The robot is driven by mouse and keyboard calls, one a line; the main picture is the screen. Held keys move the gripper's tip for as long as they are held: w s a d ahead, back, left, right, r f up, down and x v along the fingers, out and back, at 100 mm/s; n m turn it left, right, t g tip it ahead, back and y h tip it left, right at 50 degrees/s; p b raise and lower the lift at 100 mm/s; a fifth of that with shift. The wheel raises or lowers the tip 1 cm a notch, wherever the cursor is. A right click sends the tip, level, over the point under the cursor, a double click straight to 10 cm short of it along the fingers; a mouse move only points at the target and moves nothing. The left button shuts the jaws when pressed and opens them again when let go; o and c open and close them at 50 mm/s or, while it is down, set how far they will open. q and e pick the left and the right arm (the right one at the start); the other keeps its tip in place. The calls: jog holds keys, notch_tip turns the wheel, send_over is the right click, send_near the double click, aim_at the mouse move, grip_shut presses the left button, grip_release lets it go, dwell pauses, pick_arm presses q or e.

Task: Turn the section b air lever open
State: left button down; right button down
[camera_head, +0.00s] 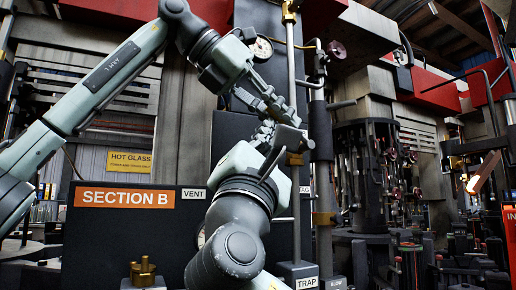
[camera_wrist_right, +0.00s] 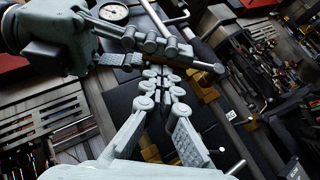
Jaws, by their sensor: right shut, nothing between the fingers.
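My right gripper (camera_head: 267,130) rises from the bottom centre of the head view in front of the dark Section B panel (camera_head: 135,240). Its fingers (camera_wrist_right: 164,78) are shut and empty in the right wrist view. My left gripper (camera_head: 270,103) comes in from the upper left, just above the right one, and its fingers (camera_wrist_right: 165,50) cross close to the right fingertips. I cannot tell whether they touch. A vertical pipe (camera_head: 291,60) with a brass fitting (camera_head: 294,158) stands just right of both grippers. The air lever cannot be made out for certain; a label (camera_head: 304,190) beside the pipe is partly hidden.
A VENT label (camera_head: 194,194) and a TRAP label (camera_head: 306,283) mark nearby controls. A round gauge (camera_head: 261,48) sits above, also visible in the right wrist view (camera_wrist_right: 113,12). A brass fitting (camera_head: 143,271) stands at the lower left. Machinery with several rods (camera_head: 375,175) fills the right.

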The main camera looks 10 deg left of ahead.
jog(key=shift+r, duration=0.15)
jog(key=shift+w+d+r, duration=0.1)
jog(key=shift+d+r, duration=0.4)
jog(key=shift+r, duration=0.2)
pick_arm(q)
jog(key=c, duration=1.6)
grip_release()
jog(key=shift+o, duration=0.2)
jog(key=shift+w+a+f, duration=0.1)
jog(key=shift+f, duration=0.05)
